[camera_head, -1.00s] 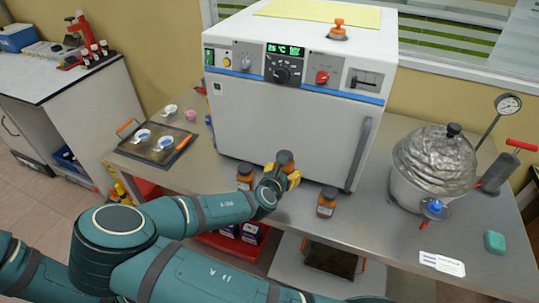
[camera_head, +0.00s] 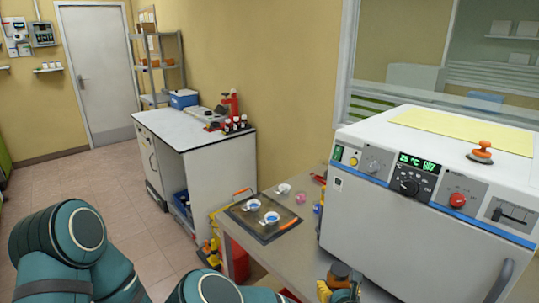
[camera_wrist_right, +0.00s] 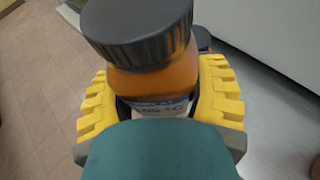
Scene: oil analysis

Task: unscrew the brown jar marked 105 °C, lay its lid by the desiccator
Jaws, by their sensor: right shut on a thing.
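A brown jar (camera_wrist_right: 155,84) with a dark grey lid (camera_wrist_right: 140,28) is between the yellow fingers of my right gripper (camera_wrist_right: 157,102). The gripper is shut around the jar's body, and the lid is on. The jar's white label is mostly hidden, and I cannot read a temperature on it. In the head view the jar (camera_head: 340,271) and the right gripper (camera_head: 338,288) show at the bottom edge, in front of the oven. The desiccator is outside both current views. My left gripper is not in view.
The white oven (camera_head: 420,240) stands right of the jar. A dark tray (camera_head: 275,232) with small white dishes lies on the steel bench (camera_head: 318,237). A white side cabinet (camera_head: 222,185) stands at the left. In the wrist view another dark rounded thing (camera_wrist_right: 204,38) shows behind the held jar.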

